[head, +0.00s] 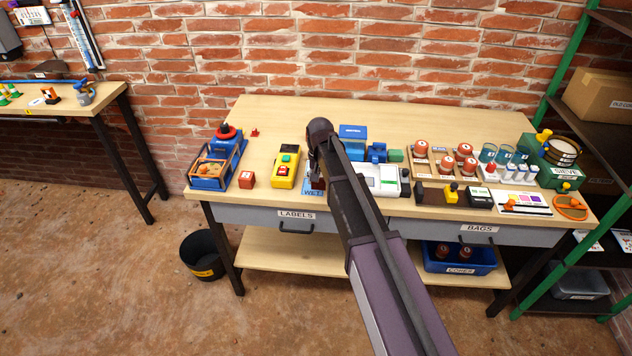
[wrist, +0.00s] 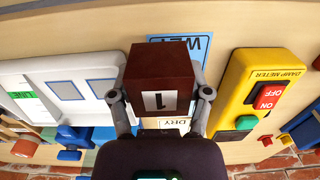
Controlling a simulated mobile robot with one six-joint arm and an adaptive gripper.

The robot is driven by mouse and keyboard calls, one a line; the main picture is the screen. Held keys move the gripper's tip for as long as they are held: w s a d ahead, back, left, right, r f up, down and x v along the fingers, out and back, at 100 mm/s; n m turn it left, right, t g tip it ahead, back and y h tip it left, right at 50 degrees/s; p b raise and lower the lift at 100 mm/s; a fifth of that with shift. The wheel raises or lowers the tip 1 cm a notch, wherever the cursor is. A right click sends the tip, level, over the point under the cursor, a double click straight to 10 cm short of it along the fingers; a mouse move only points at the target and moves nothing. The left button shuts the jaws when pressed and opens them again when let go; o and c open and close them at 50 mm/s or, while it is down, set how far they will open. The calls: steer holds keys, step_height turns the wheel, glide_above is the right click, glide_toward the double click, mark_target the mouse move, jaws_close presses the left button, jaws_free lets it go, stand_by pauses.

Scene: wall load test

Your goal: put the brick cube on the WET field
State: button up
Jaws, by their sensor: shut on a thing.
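My gripper (wrist: 160,103) is shut on a dark red-brown brick cube (wrist: 160,62) marked "1", its fingers on two opposite sides. The light blue WET field (wrist: 204,48) lies behind and below the cube in the wrist view, partly covered by it. I cannot tell whether the cube touches the field or is above it. A DRY label (wrist: 170,134) shows beyond the cube. In the head view my gripper (head: 316,182) is over the front edge of the workbench, at the WET field (head: 308,192), and the arm hides part of it.
A yellow damp meter (head: 285,168) stands left of the field and a white device (head: 378,178) stands right. The bench's back strip is mostly clear.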

steer(key=shift+w+a+f, duration=0.1)
steer(key=shift+w+a, duration=0.3)
steer(key=shift+w, duration=0.35)
steer(key=shift+w+a+f, duration=0.1)
steer(key=shift+w+a, duration=0.3)
steer(key=shift+w, duration=0.3)
steer(key=shift+w+a, duration=0.3)
steer(key=shift+w, duration=0.3)
step_height(320, 180, down, 4)
steer(key=b, duration=0.4)
steer(key=shift+r, duration=0.2)
steer(key=shift+f, duration=0.1)
steer(key=o, duration=1.3)
steer(key=shift+c, duration=0.2)
step_height(320, 180, up, 12)
steer(key=p, duration=1.2)
steer(key=shift+r, duration=0.2)
